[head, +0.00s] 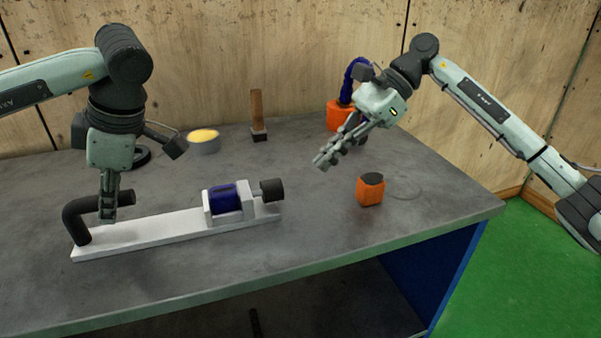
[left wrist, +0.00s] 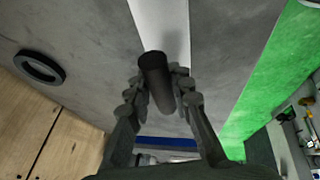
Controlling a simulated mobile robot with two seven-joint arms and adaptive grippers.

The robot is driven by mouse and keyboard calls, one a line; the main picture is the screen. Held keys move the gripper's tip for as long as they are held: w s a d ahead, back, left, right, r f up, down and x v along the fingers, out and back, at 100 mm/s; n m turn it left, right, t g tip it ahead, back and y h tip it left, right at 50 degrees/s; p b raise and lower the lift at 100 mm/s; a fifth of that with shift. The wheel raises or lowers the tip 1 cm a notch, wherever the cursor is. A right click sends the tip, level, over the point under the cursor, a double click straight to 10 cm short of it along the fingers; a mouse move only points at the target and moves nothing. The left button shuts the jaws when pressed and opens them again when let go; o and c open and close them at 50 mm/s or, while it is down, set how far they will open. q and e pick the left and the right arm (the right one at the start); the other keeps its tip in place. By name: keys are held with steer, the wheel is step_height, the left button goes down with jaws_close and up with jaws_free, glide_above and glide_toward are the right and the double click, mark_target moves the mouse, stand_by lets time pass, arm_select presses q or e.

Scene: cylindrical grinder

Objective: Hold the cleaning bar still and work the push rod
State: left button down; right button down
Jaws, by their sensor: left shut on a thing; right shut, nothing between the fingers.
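A long white bar (head: 150,234) lies on the bench and carries a bent black handle (head: 78,222) at its left end. Nearer its right end a blue part (head: 224,198) sits between grey-white blocks, with a black knob (head: 272,190) sticking out to the right. I cannot tell which part is called the push rod. My left gripper (head: 108,212) is shut on the level arm of the black handle; in the left wrist view the handle's round end (left wrist: 155,65) shows between the fingers (left wrist: 163,88). My right gripper (head: 322,163) is shut and empty, raised above the bench, right of the knob.
An orange block with a black top (head: 369,192) stands right of the knob. A tin of yellow stuff (head: 204,141), a wooden-handled tool (head: 257,112), an orange and blue object (head: 338,117) and a black ring (left wrist: 38,67) stand or lie farther back. The bench's front edge is clear.

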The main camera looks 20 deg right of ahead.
arm_select(q)
steer(key=shift+a, duration=0.1)
arm_select(e)
steer(key=v, duration=0.6)
arm_select(q)
steer(key=c, duration=1.3)
jaws_free()
steer(key=v, duration=1.2)
